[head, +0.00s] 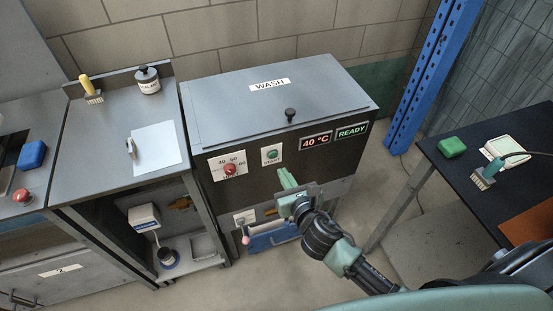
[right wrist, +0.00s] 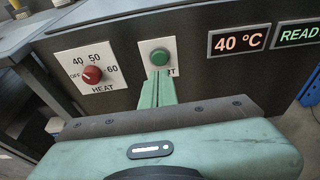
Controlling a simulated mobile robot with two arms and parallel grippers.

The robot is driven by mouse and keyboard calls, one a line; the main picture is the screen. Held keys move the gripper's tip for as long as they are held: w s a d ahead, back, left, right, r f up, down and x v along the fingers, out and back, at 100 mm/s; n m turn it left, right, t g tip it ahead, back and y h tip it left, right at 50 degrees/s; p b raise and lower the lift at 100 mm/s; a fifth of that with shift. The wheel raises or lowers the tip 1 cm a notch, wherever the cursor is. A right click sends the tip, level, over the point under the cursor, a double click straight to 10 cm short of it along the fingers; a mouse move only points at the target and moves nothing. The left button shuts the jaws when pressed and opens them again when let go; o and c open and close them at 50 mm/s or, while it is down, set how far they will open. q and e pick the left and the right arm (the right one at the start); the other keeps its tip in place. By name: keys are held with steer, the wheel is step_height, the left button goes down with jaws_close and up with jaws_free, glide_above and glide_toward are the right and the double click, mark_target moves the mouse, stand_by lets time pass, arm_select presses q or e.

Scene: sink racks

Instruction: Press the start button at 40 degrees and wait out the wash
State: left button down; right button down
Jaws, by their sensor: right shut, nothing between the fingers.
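The washer (head: 280,95) is a grey cabinet with a WASH lid, closed. Its green start button (head: 272,155) sits on a white plate on the dark front panel. It also shows in the right wrist view (right wrist: 160,57). The red heat dial (head: 230,170) is left of it, marked OFF, 40, 50, 60. The temperature display (head: 316,140) reads 40 °C and the status display (head: 352,131) reads READY. My right gripper (head: 284,175) is shut and empty, fingertips just below the button and covering part of the START label; I cannot tell whether they touch the panel. My left gripper is not in view.
A steel bench (head: 95,140) with a brush, a dark-lidded jar and a white sheet stands at left. A dark table (head: 470,150) with a green block and a corded brush is at right. A blue post (head: 435,70) rises behind it.

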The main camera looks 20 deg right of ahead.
mark_target(273, 155)
steer(key=x, duration=0.4)
steer(key=r+x, duration=0.1)
steer(key=x, duration=0.1)
steer(key=shift+w+p, duration=0.3)
steer(key=shift+w, duration=0.15)
